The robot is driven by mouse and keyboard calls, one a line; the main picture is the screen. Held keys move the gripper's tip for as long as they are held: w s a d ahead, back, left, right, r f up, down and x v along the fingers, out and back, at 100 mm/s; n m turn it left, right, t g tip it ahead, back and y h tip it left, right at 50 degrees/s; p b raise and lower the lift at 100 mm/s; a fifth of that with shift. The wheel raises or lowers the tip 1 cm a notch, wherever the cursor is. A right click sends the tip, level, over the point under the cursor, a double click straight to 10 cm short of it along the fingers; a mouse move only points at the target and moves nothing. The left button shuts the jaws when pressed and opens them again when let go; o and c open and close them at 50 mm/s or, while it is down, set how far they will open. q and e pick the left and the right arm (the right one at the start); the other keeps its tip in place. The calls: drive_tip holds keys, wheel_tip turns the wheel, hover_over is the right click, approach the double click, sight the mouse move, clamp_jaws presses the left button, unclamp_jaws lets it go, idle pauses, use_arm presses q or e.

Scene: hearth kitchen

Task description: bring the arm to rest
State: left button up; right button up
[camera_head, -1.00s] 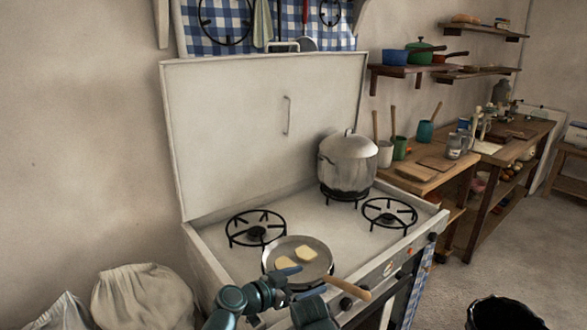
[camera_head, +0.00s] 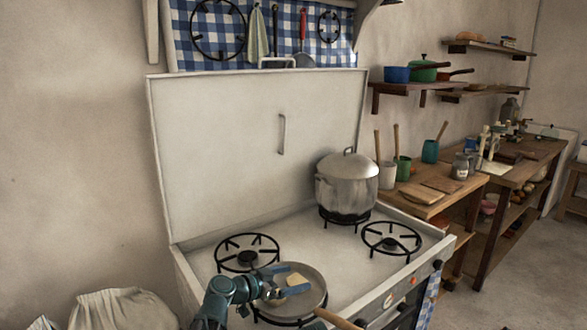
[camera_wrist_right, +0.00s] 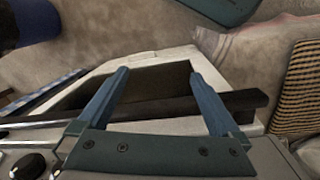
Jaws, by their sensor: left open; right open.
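My left gripper (camera_head: 287,281) is open at the left part of the frying pan (camera_head: 313,303) in the head view, its blue fingers over the pan in the picture. A pale yellow piece (camera_head: 297,280) shows in the pan beside the fingers; I cannot tell if they touch it. The pan sits on the front left of the stove top (camera_head: 330,243), its wooden handle toward the front. My right gripper (camera_wrist_right: 158,76) shows only in the right wrist view. It is open, with a dark bar crossing behind its blue fingers and nothing held.
A lidded steel pot (camera_head: 346,188) stands on a back burner. Two burners (camera_head: 247,252) are bare. The raised stove lid (camera_head: 255,150) stands behind. A wooden counter (camera_head: 440,190) with cups is to the right, and pale sacks (camera_head: 120,308) lie at lower left.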

use_arm(q)
drive_tip(key=shift+f, duration=0.55)
drive_tip(key=shift+r, duration=0.1)
